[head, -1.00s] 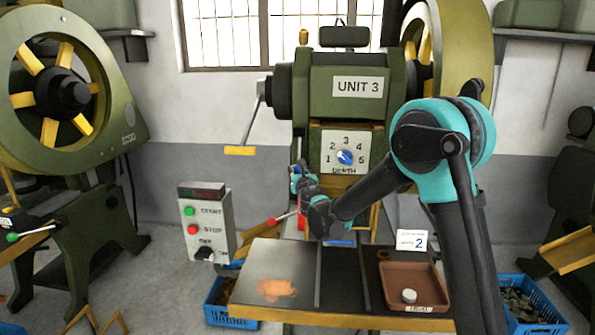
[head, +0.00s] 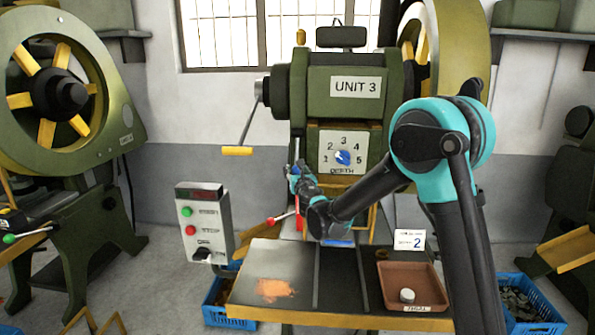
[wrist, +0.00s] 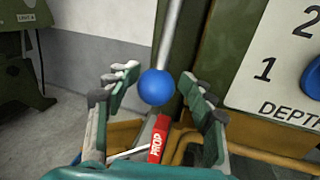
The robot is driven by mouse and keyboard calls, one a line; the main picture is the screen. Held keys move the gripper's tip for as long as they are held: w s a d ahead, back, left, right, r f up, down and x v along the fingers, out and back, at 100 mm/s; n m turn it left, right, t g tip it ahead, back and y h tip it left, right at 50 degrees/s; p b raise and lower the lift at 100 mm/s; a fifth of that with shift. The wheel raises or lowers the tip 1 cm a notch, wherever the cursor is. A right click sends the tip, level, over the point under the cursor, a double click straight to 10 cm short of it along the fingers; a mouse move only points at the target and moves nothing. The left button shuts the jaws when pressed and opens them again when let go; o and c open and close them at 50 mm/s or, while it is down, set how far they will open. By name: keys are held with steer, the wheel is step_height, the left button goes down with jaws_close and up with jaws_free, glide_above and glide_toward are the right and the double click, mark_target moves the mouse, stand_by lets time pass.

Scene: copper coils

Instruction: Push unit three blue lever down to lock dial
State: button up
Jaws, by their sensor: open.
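The blue lever's round ball knob (wrist: 157,87) hangs at the end of a straight metal rod in the wrist view, between the two fingers of my open gripper (wrist: 160,95). The fingers stand to either side of the ball, with gaps visible. In the head view my gripper (head: 297,176) is at the left edge of the Unit 3 press, left of and slightly below the dial; the ball cannot be made out there. The blue depth dial (head: 343,158) sits on a white numbered plate, partly showing in the wrist view (wrist: 312,76).
A red PROP bar (wrist: 158,138) stands just below the ball. A red-tipped lever (head: 271,221) and a START/STOP control box (head: 203,222) are left of the arm. The press table (head: 255,262) lies below, with a brown tray (head: 410,282).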

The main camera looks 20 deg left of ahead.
steer(key=v, duration=0.7)
steer(key=shift+s+d, duration=0.2)
steer(key=shift+s, duration=0.1)
